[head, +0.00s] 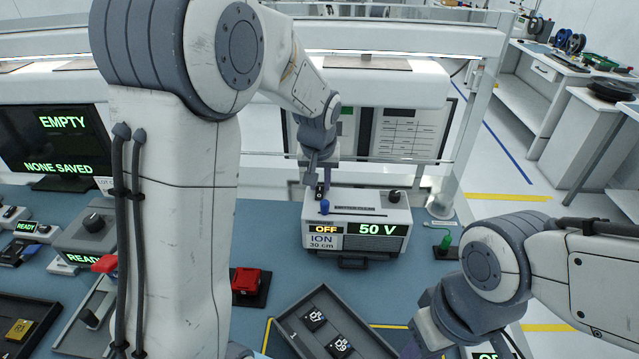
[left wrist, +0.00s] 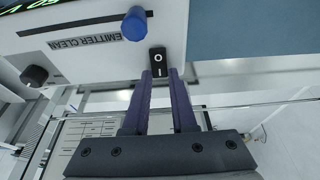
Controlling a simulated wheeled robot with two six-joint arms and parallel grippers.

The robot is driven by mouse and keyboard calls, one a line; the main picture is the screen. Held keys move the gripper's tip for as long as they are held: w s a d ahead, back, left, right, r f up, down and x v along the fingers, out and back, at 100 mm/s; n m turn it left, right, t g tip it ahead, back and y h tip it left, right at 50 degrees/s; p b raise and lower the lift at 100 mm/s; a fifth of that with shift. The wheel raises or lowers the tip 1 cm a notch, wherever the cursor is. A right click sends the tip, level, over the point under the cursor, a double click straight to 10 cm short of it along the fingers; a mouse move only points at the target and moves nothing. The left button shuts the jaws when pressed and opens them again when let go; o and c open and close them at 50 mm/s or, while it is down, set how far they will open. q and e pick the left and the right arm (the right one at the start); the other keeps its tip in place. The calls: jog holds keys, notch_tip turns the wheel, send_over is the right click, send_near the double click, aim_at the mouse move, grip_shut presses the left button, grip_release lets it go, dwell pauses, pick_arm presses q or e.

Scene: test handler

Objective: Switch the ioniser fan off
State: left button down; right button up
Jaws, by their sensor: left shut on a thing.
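The ioniser fan (head: 356,228) is a pale box standing on the blue bench. My left gripper (head: 322,180) comes down at the top left of the fan. In the left wrist view its purple fingertips (left wrist: 162,73) are at the switch's near end, closed on it with a narrow gap between them. My right arm is at the right, its fingers not visible.
A grey tray (head: 290,323) with small black parts lies in front of the fan. A red block (head: 247,281) is at the left, a green item (head: 445,243) right of the fan. A display (head: 55,140) reads EMPTY. A rail crosses behind the fan.

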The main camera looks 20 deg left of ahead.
pick_arm(q)
jog(key=c, duration=0.7)
grip_release()
jog(key=b+v, duration=0.1)
jog(key=v, duration=0.9)
jog(key=shift+s+r, duration=0.1)
jog(key=shift+r, duration=0.15)
jog(key=s+d+f+m+g, duration=0.1)
jog(key=s+d+f+m, duration=0.2)
jog(key=s, duration=0.6)
jog(key=s+d+f+m+g+h, duration=0.1)
jog(key=s+d+f+m, duration=0.3)
jog(key=s+d, duration=0.3)
jog(key=s+d+f+m+g+h, duration=0.1)
jog(key=s+d+f+m, duration=0.2)
jog(key=s, duration=0.7)
jog(key=shift+s+d+f+g, duration=0.1)
jog(key=shift+s+d+g, duration=0.1)
jog(key=shift+d, duration=0.3)
jog(key=shift+s+d+f+g, duration=0.1)
jog(key=shift+s+d+f, duration=0.1)
jog(key=shift+d, duration=0.3)
